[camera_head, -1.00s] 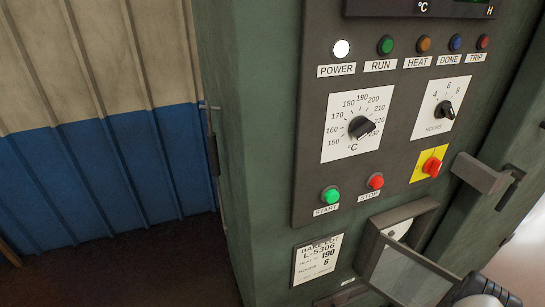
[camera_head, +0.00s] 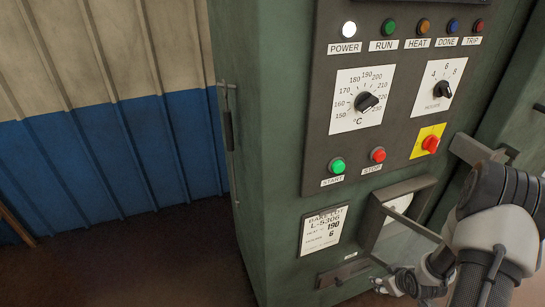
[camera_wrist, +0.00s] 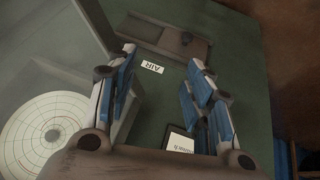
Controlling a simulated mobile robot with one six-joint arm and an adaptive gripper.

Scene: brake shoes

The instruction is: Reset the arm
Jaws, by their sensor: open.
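My gripper (camera_head: 392,284) is low at the right in the head view, in front of the green cabinet and close to the hinged glass cover. It is small and partly hidden by my arm there. In the wrist view my gripper (camera_wrist: 160,62) has its two blue-padded fingers wide apart with nothing between them. Beyond the fingers are the AIR label (camera_wrist: 152,67) and a brown slotted plate with a dark knob (camera_wrist: 165,36). I cannot tell whether a finger touches the glass cover.
The hinged glass cover (camera_head: 405,240) stands open beside my arm. A round chart (camera_wrist: 48,135) lies at left in the wrist view. The control panel (camera_head: 400,150) has knobs, lamps and buttons; the POWER lamp (camera_head: 349,29) is white. A lot card (camera_head: 322,231) hangs below.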

